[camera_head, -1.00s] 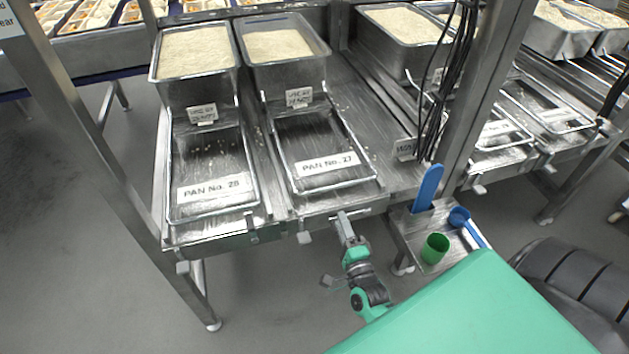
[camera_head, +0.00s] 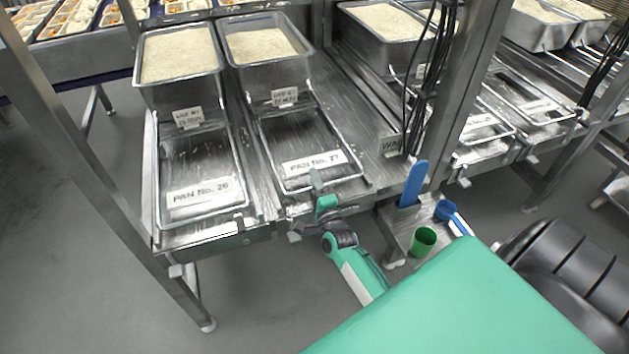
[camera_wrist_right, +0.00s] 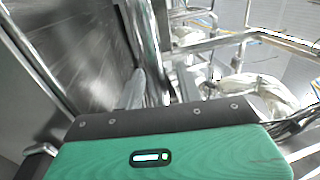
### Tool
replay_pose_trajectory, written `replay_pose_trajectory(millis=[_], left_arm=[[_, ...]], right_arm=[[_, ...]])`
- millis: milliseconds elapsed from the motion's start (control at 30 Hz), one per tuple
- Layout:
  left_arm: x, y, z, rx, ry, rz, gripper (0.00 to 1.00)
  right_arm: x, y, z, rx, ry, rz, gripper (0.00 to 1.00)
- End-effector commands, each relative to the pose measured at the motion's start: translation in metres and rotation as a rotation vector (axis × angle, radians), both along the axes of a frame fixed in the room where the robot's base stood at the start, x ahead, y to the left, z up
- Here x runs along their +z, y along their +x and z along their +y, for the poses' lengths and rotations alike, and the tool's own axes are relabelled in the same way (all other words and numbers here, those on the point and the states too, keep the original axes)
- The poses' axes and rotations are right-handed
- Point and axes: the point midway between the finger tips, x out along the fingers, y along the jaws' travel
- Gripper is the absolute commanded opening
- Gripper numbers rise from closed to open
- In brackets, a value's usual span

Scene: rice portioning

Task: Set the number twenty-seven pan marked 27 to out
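Pan 27 (camera_head: 265,119) is an empty shallow metal tray with a wire rim and a white "PAN No. 27" label (camera_head: 312,163) at its front end. My right gripper (camera_head: 316,180) is at the tray's front edge, just below the label, its fingertips overlapping the rim in the head view. I cannot tell whether it touches or grips the rim. In the right wrist view the green gripper body (camera_wrist_right: 90,158) fills the bottom, and metal surfaces and bars lie close ahead; the finger gap is unclear. My left gripper is out of view.
Pan 26 (camera_head: 161,165) lies to the left. Deep bins of rice (camera_head: 180,75) stand behind both trays. A frame post (camera_head: 455,90) with black cables rises at the right. A small side shelf holds a blue paddle (camera_head: 414,184), a green cup (camera_head: 423,241) and a blue scoop (camera_head: 446,210).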

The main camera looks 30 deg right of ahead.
Motion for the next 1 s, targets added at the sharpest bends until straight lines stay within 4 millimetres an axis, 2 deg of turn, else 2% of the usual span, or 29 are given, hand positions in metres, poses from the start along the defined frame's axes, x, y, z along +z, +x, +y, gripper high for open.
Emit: replay_pose_trajectory(millis=[267, 400, 467, 767, 867, 1000], left_arm=[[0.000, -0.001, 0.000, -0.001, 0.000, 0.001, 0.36], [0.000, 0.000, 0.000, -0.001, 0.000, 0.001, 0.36], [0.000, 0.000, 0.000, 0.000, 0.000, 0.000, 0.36], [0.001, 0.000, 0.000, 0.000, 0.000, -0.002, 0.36], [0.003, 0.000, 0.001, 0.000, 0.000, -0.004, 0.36], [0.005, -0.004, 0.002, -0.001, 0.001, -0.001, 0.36]], right_arm=[[0.000, 0.001, 0.000, 0.000, 0.000, 0.000, 0.36], [0.000, 0.001, 0.000, 0.000, 0.000, 0.000, 0.09], [0.000, 0.001, 0.000, 0.000, 0.000, 0.000, 0.00], [0.000, -0.003, 0.001, 0.001, 0.000, 0.002, 0.00], [0.000, -0.011, 0.003, 0.001, 0.000, 0.003, 0.00], [0.000, -0.032, 0.008, 0.002, 0.001, 0.007, 0.00]])
